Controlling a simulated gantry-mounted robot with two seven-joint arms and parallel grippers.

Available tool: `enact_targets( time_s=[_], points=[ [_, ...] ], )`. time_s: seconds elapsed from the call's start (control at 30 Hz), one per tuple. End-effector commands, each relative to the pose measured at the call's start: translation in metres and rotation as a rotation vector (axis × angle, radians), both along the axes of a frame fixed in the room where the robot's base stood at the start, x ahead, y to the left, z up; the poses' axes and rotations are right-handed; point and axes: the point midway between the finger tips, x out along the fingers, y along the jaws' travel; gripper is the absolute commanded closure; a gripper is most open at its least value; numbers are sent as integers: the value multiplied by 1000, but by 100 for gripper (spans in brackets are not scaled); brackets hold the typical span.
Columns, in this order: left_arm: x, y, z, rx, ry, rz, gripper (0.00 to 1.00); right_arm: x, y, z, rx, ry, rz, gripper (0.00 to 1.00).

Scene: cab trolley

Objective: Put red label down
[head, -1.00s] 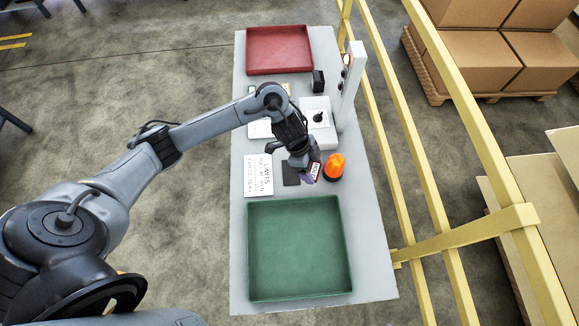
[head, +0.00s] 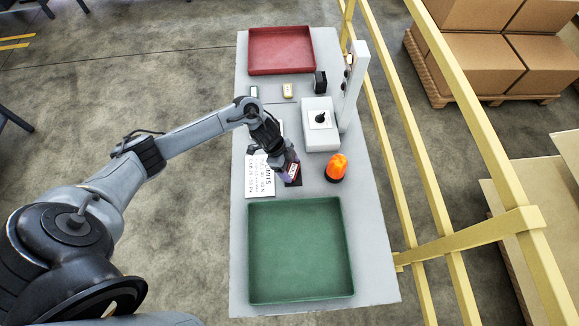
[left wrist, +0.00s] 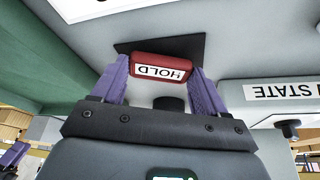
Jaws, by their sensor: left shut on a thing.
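The red label (left wrist: 160,66), a small red block with a white plate reading HOLD, is between the purple fingers of my left gripper (head: 291,175). The gripper is shut on it, with one finger at each end. A black square pad (left wrist: 190,43) lies directly behind the label in the left wrist view. In the head view the gripper is over this pad and hides most of it. I cannot tell whether the label touches the pad. My right gripper is not in view.
An orange beacon (head: 336,167) stands just right of the gripper. A white sign (head: 262,177) lies left. The green tray (head: 251,250) is in front, the red tray (head: 250,52) at the back.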

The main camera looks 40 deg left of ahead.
Motion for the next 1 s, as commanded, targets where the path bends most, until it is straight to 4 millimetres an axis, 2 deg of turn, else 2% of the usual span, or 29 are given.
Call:
enact_targets(
  time_s=[0.43, 0.47, 0.6, 1.0],
  points=[
    [0, 0, -8, 1, -1, -1, 55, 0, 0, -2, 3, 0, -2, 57],
    [0, 0, -7, 1, -1, -1, 24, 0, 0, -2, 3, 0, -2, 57],
    [0, 0, -7, 1, -1, -1, 2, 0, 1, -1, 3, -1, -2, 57],
    [0, 1, -2, 1, -2, -1, 1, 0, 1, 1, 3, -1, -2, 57]
  ],
)
